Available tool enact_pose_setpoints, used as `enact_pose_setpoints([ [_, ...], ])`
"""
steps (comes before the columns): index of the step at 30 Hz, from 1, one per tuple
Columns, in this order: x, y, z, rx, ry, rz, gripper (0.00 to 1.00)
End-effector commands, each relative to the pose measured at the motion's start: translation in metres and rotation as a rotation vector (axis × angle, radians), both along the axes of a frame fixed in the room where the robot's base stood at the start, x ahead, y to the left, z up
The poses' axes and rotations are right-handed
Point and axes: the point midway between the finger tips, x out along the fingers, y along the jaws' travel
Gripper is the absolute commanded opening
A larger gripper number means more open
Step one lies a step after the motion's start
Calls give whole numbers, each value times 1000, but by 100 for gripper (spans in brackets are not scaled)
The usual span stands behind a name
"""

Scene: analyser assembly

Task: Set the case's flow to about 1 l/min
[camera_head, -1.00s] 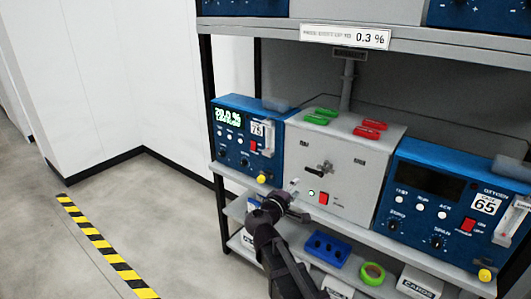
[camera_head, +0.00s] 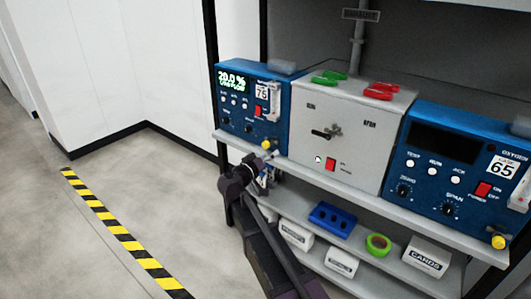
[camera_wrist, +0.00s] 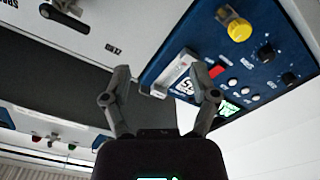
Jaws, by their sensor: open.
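The blue analyser case (camera_head: 245,105) marked 75 stands at the left end of the shelf. Its lit green display (camera_head: 233,82) reads 20.0 %, with a smaller line that looks like "LOW FLOW". A clear flow tube (camera_head: 273,101) is on its right side, with a yellow knob (camera_head: 267,144) below. In the wrist view the case appears inverted, with the yellow knob (camera_wrist: 238,30) at upper right and the flow tube (camera_wrist: 177,70) near the fingers. The flow level is too small to read. My gripper (camera_wrist: 162,72) is open and empty, below and in front of the knob, apart from it.
A grey box (camera_head: 345,150) with a black handle and red switch stands right of the case. Another blue case (camera_head: 450,175), marked 65, is farther right. The lower shelf holds a blue block (camera_head: 332,219), green tape (camera_head: 378,244) and white boxes.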

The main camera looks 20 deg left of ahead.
Motion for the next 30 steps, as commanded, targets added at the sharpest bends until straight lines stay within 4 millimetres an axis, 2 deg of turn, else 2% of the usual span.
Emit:
enact_pose_setpoints([
  [1,5,13,-11,61,-22,1,76],
  [3,8,27,-19,155,-56,2,76],
  [15,18,94,-55,647,-235,1,76],
  [21,18,106,-61,758,-275,1,76],
  [30,18,107,-60,772,-281,0,76],
])
